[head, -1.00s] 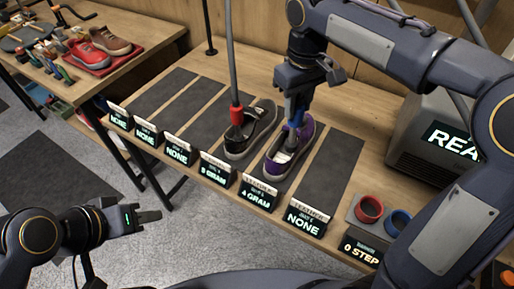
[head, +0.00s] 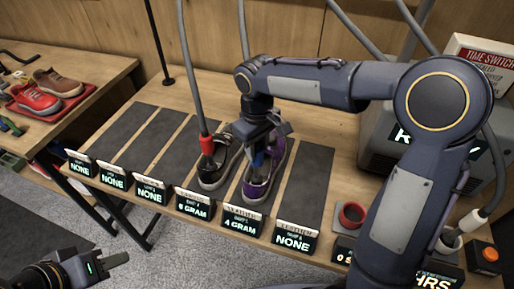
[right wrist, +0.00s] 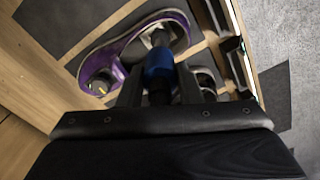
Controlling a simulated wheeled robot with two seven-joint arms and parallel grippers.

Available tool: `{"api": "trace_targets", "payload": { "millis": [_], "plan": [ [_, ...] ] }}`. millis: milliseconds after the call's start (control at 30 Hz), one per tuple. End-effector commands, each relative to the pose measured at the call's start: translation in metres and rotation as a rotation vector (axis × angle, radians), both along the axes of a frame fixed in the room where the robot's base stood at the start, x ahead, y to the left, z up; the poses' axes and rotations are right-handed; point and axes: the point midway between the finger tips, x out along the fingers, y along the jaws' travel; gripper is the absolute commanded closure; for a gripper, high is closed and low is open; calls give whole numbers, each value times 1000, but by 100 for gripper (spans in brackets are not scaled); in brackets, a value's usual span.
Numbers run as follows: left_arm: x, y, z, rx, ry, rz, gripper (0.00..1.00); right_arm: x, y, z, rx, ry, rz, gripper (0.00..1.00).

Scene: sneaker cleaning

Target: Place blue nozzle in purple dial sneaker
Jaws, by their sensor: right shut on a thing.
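The purple sneaker (head: 278,172) lies on a dark strip of the bench, right of a grey sneaker; its dial (right wrist: 100,87) shows in the right wrist view. My right gripper (head: 258,153) is over the purple sneaker, shut on the blue nozzle (right wrist: 158,66). The nozzle's grey end points into the sneaker's opening; how deep it sits is unclear. My left gripper (head: 117,260) is low at the left, away from the bench and empty; its finger gap is too small to judge.
A red nozzle (head: 207,146) on a hose stands in the grey sneaker (head: 216,172). Label displays line the bench front; the one before the purple sneaker reads 4 GRAM. A red ring holder (head: 352,214) sits at right. The left dark strips (head: 165,140) are empty.

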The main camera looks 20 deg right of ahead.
Motion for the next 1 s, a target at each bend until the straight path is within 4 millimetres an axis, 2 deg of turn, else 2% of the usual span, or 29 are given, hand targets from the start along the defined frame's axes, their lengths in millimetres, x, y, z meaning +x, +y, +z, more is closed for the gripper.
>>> {"api": "trace_targets", "payload": {
  "millis": [100,433,467,600,867,1000],
  "plan": [
    [0,0,1,0,0,0,64,0,0,-7,0,-1,1,100],
    [0,0,-3,0,0,0,64,0,0,-11,0,-1,1,100],
    [0,0,-2,0,0,0,64,0,0,-10,0,-1,1,66],
    [0,0,-1,0,0,0,64,0,0,-10,0,0,1,48],
    [0,0,-1,0,0,0,64,0,0,-9,0,-1,1,47],
    [0,0,1,0,0,0,64,1,0,-1,2,-4,0,47]
  ]
}}
